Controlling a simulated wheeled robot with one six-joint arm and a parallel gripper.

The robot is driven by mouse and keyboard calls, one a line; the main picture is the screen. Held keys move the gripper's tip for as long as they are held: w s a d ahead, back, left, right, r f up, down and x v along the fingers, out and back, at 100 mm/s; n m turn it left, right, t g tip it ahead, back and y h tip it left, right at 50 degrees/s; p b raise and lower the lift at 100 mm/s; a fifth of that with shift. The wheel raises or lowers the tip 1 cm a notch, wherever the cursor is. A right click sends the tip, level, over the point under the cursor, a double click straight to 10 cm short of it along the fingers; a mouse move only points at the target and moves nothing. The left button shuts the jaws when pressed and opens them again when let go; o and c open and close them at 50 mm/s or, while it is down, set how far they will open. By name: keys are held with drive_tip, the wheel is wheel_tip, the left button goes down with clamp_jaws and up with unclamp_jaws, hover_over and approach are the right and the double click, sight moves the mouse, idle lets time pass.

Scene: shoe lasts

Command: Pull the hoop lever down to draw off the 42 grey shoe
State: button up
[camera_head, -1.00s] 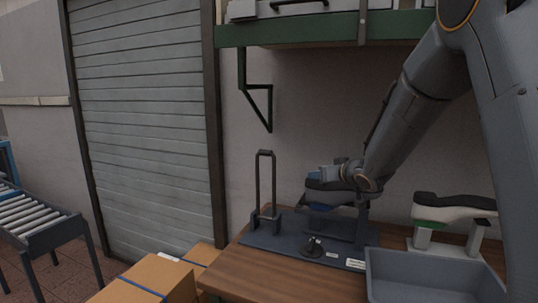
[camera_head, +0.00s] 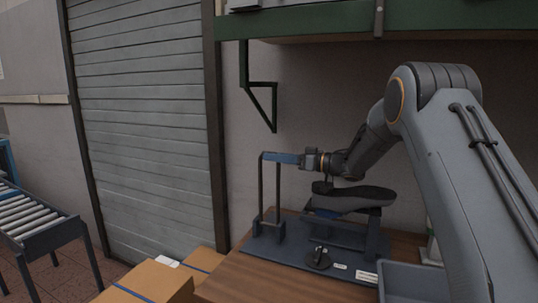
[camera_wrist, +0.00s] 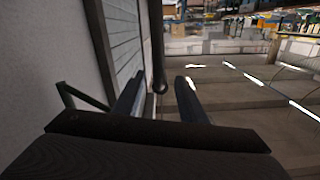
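The hoop lever (camera_head: 278,190) stands upright at the left end of the dark last-pulling stand (camera_head: 295,252). The grey shoe (camera_head: 352,198) sits on the stand to the right of the hoop, sole upward. My gripper (camera_head: 272,157) is level with the hoop's top bar, its blue fingers reaching left to it. In the wrist view, the two fingers of my gripper (camera_wrist: 158,82) are apart, with a dark bar of the hoop lever (camera_wrist: 157,45) between them and gaps on both sides. The size mark on the shoe cannot be read.
A grey bin (camera_head: 410,283) stands at the table's front right, partly behind my arm. A black knob (camera_head: 318,259) sits at the stand's front. Cardboard boxes (camera_head: 150,280) are at the lower left. A green shelf (camera_head: 320,25) hangs above, with a bracket (camera_head: 262,95) on the wall.

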drive_tip(key=shift+x, duration=1.25)
drive_tip(key=shift+s, duration=0.1)
clamp_jaws()
idle(0.4)
